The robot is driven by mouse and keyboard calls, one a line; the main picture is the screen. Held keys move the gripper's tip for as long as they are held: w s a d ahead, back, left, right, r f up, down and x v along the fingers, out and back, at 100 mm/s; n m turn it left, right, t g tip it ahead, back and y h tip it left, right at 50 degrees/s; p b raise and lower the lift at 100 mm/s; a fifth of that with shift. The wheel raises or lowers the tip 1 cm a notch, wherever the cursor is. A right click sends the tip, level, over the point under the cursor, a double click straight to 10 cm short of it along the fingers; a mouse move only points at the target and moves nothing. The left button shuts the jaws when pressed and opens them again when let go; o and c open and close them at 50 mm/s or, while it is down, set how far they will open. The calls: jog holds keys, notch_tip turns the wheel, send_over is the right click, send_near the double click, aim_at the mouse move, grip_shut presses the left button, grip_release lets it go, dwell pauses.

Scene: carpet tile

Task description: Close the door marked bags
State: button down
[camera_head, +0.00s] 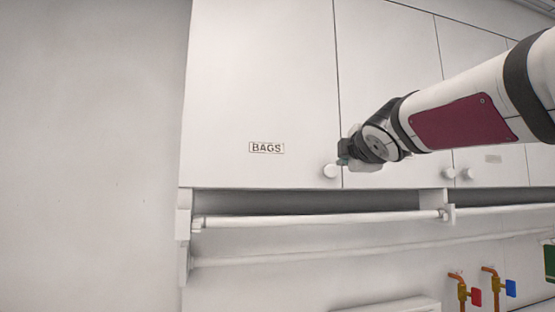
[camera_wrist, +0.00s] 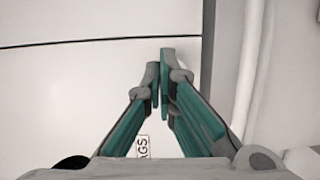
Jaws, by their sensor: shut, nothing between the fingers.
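The door marked bags (camera_head: 240,80) is a white cupboard door with a small BAGS label (camera_head: 266,147) and a round white knob (camera_head: 330,170) at its lower right corner. It looks flush, or nearly so, with the neighbouring door. My gripper (camera_head: 344,160) is in front of the door's lower right edge, close to the knob. Whether it touches the door I cannot tell. In the wrist view my gripper (camera_wrist: 160,64) has its teal fingers together and empty, over the white door face (camera_wrist: 60,90). Part of the label (camera_wrist: 143,147) shows beside the fingers; the knob is not clearly seen there.
More white doors (camera_head: 385,60) continue to the right, partly behind my arm. A white rail (camera_head: 320,219) runs below the cupboards. Taps with red and blue handles (camera_head: 475,297) are at the lower right. The wall at left (camera_head: 90,150) is bare.

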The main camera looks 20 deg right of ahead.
jog(key=s+d+p, duration=0.2)
jog(key=s+d, duration=0.5)
jog(key=s+a+f+m+g+y, duration=0.1)
jog(key=s+a+f+m+g, duration=0.2)
jog(key=s+a+f+m, duration=0.2)
jog(key=s+a+f+m+g+y, duration=0.2)
jog(key=s+a+f, duration=0.6)
jog(key=f, duration=1)
jog(key=s+a+f+m+g+y, duration=0.1)
jog(key=s+a+f+m+g, duration=0.5)
jog(key=s+f, duration=0.5)
jog(key=shift+s+a+f+m+y, duration=0.3)
jog(key=shift+s+a+f+m, duration=0.15)
jog(key=shift+f+m, duration=0.35)
jog(key=shift+r, duration=0.15)
